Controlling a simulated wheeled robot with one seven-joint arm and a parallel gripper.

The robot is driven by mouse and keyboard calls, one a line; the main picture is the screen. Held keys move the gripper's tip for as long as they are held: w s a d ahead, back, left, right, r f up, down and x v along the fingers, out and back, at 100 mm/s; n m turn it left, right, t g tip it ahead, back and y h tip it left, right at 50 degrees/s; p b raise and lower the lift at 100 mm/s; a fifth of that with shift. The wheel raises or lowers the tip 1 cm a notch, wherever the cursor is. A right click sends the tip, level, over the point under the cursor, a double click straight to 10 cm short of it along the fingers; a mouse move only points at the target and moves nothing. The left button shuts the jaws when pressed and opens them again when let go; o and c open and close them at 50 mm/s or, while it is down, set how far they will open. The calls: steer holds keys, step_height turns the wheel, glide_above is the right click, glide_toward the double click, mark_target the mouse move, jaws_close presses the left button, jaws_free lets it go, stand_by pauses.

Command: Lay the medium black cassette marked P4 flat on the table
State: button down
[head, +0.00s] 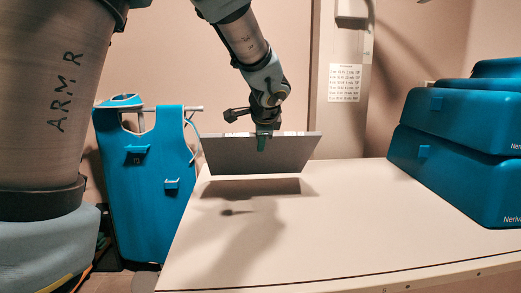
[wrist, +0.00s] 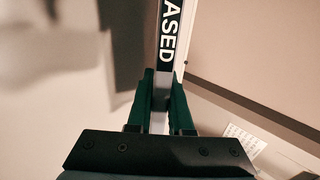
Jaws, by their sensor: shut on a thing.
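A flat dark grey cassette (head: 262,155) hangs tilted above the far end of the cream table (head: 300,235) in the head view. Its shadow lies on the tabletop below, apart from it. My gripper (head: 264,140) is shut on the middle of its upper edge. In the wrist view my gripper's green fingers (wrist: 160,100) close on either side of the cassette's edge (wrist: 170,35), which carries white letters reading "ASED". No P4 mark can be read in either view.
Blue cases (head: 460,150) are stacked on the table's right side. A blue apron (head: 150,180) hangs beyond the table's left edge. A wall column with a posted sheet (head: 345,82) stands behind. The table's middle and front are clear.

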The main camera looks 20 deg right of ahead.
steer(key=s+f+t+b, duration=0.1)
steer(key=f+b, duration=0.2)
steer(key=b, duration=0.7)
steer(key=s+a+f+t+b, duration=0.1)
steer(key=s+f+b, duration=0.1)
steer(key=b, duration=0.8)
steer(key=s+f+t+h+b, duration=0.1)
steer(key=f+b, duration=0.3)
steer(key=b, duration=0.6)
steer(key=shift+s+a+f+t, duration=0.1)
steer(key=shift+s+a+t, duration=0.1)
steer(key=shift+t, duration=0.2)
steer(key=b, duration=0.2)
steer(key=shift+s+a+f+t+b, duration=0.1)
steer(key=shift+s+f+t+b, duration=0.2)
steer(key=shift+f+b, duration=0.1)
steer(key=shift+b, duration=0.3)
steer(key=shift+c, duration=2)
jaws_free()
steer(key=shift+s+a, duration=0.1)
steer(key=shift+s, duration=0.05)
steer(key=shift+v, duration=2.4)
